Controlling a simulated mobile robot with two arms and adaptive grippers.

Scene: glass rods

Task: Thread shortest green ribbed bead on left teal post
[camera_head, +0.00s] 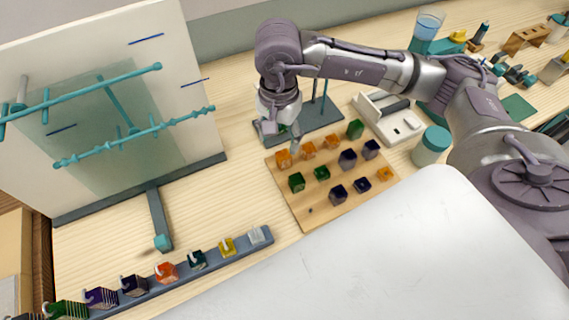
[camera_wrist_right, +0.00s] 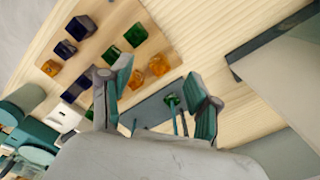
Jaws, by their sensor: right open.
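My right gripper (camera_head: 280,124) is open, over the left part of the dark post base (camera_head: 322,116). It also shows in the wrist view (camera_wrist_right: 157,98), fingers apart on either side of the teal posts (camera_wrist_right: 180,122). A small green piece (camera_wrist_right: 171,100) shows between the fingers at a post's upper end, touching neither finger; whether it is threaded there I cannot tell. Green beads stand on the wooden board: a taller one (camera_head: 355,129) at the back, and others (camera_head: 296,182) (camera_head: 322,173) nearer. Ribbing is too small to make out. My left gripper is out of view.
The wooden board (camera_head: 318,212) also holds orange and dark blue beads. A panel with teal rails (camera_head: 110,82) stands left. A rack of coloured pieces (camera_head: 190,276) lies in front. A white tray (camera_head: 377,112) and teal-lidded jar (camera_head: 431,146) stand right.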

